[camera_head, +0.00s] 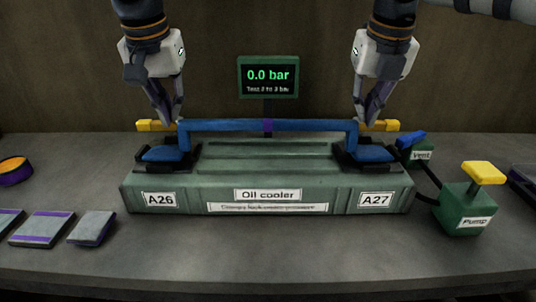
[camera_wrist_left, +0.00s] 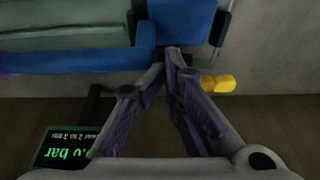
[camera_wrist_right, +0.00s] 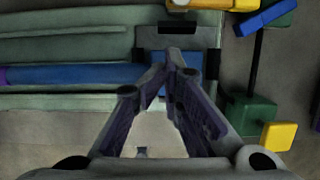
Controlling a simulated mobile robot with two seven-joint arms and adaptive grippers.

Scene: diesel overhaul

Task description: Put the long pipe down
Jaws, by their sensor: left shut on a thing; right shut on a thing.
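The long pipe (camera_head: 225,126) is blue with a purple band at its middle. It spans level above the oil cooler (camera_head: 265,195), and its ends bend down to blue flanges at the black seats by labels A26 and A27. My left gripper (camera_head: 177,122) is shut at the pipe's left end, beside a yellow handle (camera_head: 149,125). My right gripper (camera_head: 359,122) is shut at the right end, beside another yellow handle (camera_head: 385,125). The pipe also shows in the left wrist view (camera_wrist_left: 90,60) and the right wrist view (camera_wrist_right: 80,75). Whether the flanges rest fully on the seats is unclear.
A display (camera_head: 268,77) reading 0.0 bar stands behind the cooler. A green pump (camera_head: 468,207) with a yellow handle and a blue vent valve (camera_head: 411,138) are at right. Flat purple-edged pads (camera_head: 43,228) and a round orange-rimmed part (camera_head: 14,171) lie at left. The front bench is clear.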

